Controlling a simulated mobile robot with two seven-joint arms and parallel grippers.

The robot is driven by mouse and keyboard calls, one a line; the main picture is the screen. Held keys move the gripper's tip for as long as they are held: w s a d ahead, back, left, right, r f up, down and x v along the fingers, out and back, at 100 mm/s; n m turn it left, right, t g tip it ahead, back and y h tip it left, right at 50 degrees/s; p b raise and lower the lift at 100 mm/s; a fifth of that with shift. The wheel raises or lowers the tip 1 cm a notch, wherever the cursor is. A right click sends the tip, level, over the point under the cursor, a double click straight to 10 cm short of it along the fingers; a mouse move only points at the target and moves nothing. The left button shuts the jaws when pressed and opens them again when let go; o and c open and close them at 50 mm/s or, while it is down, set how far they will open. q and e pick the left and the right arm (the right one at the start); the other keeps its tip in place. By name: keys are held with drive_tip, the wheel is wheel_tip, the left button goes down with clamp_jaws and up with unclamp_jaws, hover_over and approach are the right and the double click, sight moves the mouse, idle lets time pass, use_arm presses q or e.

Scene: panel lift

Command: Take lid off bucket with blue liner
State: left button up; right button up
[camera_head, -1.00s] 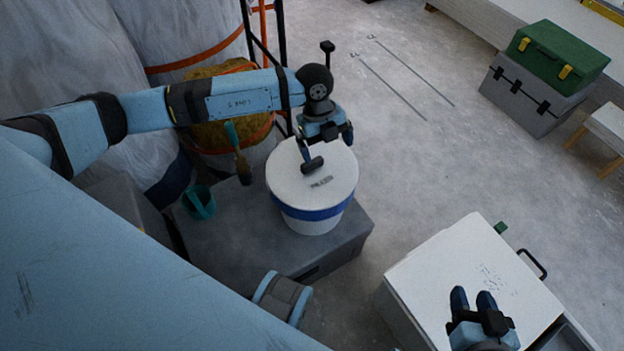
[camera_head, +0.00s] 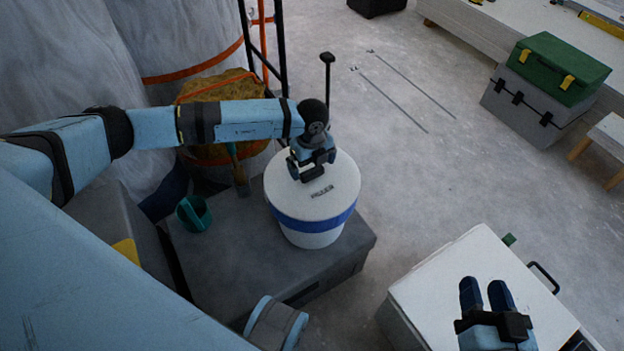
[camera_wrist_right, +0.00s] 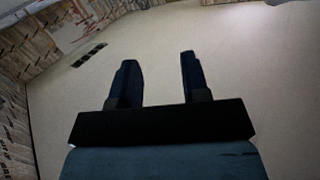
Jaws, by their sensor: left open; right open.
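A white bucket (camera_head: 312,238) with a blue band (camera_head: 318,221) stands upright on a grey box. Its white lid (camera_head: 325,200) is on top, with dark print on it. No liner inside can be seen, as the lid covers the opening. My left gripper (camera_head: 308,178) is open over the far-left part of the lid, pointing down. Whether its fingers touch the lid I cannot tell. My right gripper (camera_head: 485,292) is open and empty above a white box at the lower right. It also shows in the right wrist view (camera_wrist_right: 160,75), with nothing between its fingers.
The grey box (camera_head: 215,255) also carries a teal mug (camera_head: 194,214) and a brush (camera_head: 240,178) left of the bucket. The white box (camera_head: 450,285) is at lower right. A green case (camera_head: 558,66) sits on a grey toolbox (camera_head: 530,105). The floor between is clear.

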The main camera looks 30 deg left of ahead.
sight(312, 170)
use_arm(q)
wheel_tip(312, 170, down, 3)
drive_tip(key=shift+w+r+b, duration=0.1)
drive_tip(key=shift+b, duration=0.2)
drive_tip(key=shift+f, duration=0.25)
use_arm(e)
drive_tip(key=shift+w+a+r+t+y, duration=0.1)
drive_tip(key=shift+a+r+t+y, duration=0.15)
drive_tip(key=shift+r, duration=0.35)
drive_tip(key=shift+w+a+r+t+y, duration=0.15)
drive_tip(key=shift+r+t+y, duration=0.15)
drive_tip(key=shift+r, duration=0.25)
use_arm(q)
drive_tip(key=shift+c, duration=0.5)
use_arm(e)
drive_tip(key=shift+s, duration=0.1)
use_arm(q)
drive_tip(key=c, duration=0.9)
drive_tip(key=shift+r, duration=0.2)
